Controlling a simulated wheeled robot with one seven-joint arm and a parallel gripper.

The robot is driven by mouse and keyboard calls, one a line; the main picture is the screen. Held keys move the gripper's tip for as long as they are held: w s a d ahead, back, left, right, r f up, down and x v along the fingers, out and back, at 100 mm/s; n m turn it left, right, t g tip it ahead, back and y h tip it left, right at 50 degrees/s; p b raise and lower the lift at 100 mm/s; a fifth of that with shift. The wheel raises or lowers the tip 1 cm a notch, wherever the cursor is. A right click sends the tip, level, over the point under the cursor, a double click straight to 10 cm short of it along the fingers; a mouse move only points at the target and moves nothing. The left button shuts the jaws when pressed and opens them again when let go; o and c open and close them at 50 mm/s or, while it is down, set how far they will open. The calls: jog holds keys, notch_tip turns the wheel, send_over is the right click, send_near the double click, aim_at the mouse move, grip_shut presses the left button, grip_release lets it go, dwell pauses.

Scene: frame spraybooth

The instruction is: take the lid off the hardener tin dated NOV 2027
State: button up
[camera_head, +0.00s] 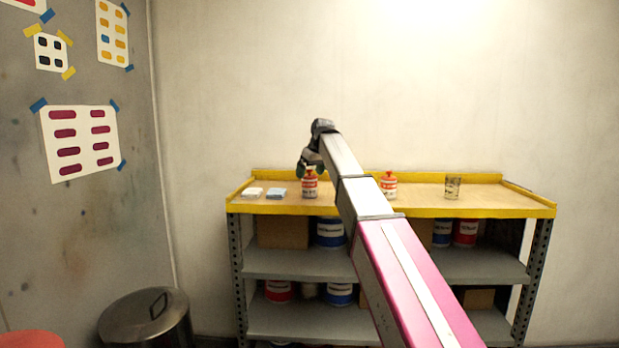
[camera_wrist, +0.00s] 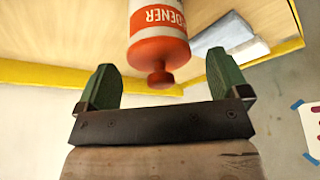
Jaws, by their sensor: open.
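Two white hardener tins with red lids stand on the bench top: the left tin (camera_head: 310,188) and the right tin (camera_head: 389,189). No date can be read on either. My gripper (camera_head: 306,167) is at the left tin, near its top. In the wrist view a tin lettered "...DENER" (camera_wrist: 158,17) hangs upside down in the picture, with its red lid (camera_wrist: 158,52) and small knob (camera_wrist: 160,79) towards my gripper (camera_wrist: 164,72). The green fingers are open, one on each side of the lid, with gaps; nothing is held.
The yellow-edged bench (camera_head: 480,209) has a white pad (camera_head: 251,192) and a blue pad (camera_head: 276,193) left of the left tin. A clear glass (camera_head: 453,187) stands at the right. Shelves below hold paint tins and boxes. A metal bin (camera_head: 147,318) stands at lower left.

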jog(key=c, duration=1)
jog(key=shift+o, duration=0.2)
jog(key=shift+r, duration=0.1)
